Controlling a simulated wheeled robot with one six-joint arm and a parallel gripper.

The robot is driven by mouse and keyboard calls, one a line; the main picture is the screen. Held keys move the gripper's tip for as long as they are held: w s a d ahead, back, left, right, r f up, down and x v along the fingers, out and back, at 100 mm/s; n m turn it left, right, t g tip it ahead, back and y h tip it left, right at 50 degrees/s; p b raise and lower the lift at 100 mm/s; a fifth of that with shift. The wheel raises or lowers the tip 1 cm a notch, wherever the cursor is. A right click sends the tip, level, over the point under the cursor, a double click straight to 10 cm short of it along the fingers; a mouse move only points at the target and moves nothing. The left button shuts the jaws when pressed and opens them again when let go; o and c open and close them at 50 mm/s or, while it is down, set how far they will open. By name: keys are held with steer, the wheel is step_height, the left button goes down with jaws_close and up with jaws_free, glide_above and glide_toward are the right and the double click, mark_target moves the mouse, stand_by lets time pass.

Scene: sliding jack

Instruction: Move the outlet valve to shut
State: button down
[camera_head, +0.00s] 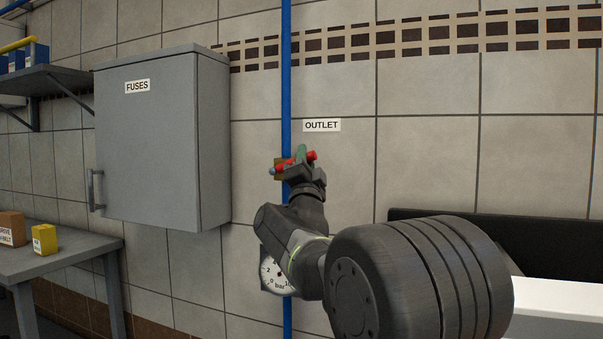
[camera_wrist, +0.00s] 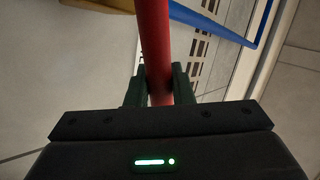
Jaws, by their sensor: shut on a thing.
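The outlet valve sits on the vertical blue pipe (camera_head: 286,80), just below and left of the OUTLET label (camera_head: 321,125). In the wrist view the red lever (camera_wrist: 155,45) runs between the two jaws. My gripper (camera_head: 300,158) is at the lever, and in the wrist view my gripper (camera_wrist: 160,88) is shut on it. Part of the valve is hidden by the gripper.
A grey FUSES cabinet (camera_head: 150,140) hangs on the wall to the left. A pressure gauge (camera_head: 272,272) sits low on the pipe, partly hidden by my arm. A grey table (camera_head: 60,262) holds a yellow box (camera_head: 44,239) at the left. The tiled wall right of the label is clear.

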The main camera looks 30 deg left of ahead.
steer(key=shift+d+f+m+t+h+b, duration=0.1)
steer(key=shift+f+m+t+h+b, duration=0.65)
steer(key=shift+m+h, duration=0.85)
steer(key=shift+d+f+m+t+h+b, duration=0.1)
steer(key=shift+f+m+t+h+b, duration=0.3)
steer(key=shift+m+h+b, duration=0.85)
steer(key=shift+d+f+m+t+h+b, duration=0.1)
steer(key=shift+f+m+t+h+b, duration=0.45)
steer(key=shift+m+h, duration=1.4)
steer(key=shift+w+f+m, duration=0.1)
steer(key=shift+m, duration=0.3)
steer(key=c, duration=1.3)
jaws_free()
steer(key=shift+y, duration=0.3)
steer(key=a+v, duration=0.1)
steer(key=v, duration=1.2)
steer(key=shift+s+d+f, duration=0.3)
steer(key=shift+d, duration=0.15)
steer(key=d+x, duration=0.1)
steer(key=x, duration=1.3)
steer(key=shift+a, duration=0.4)
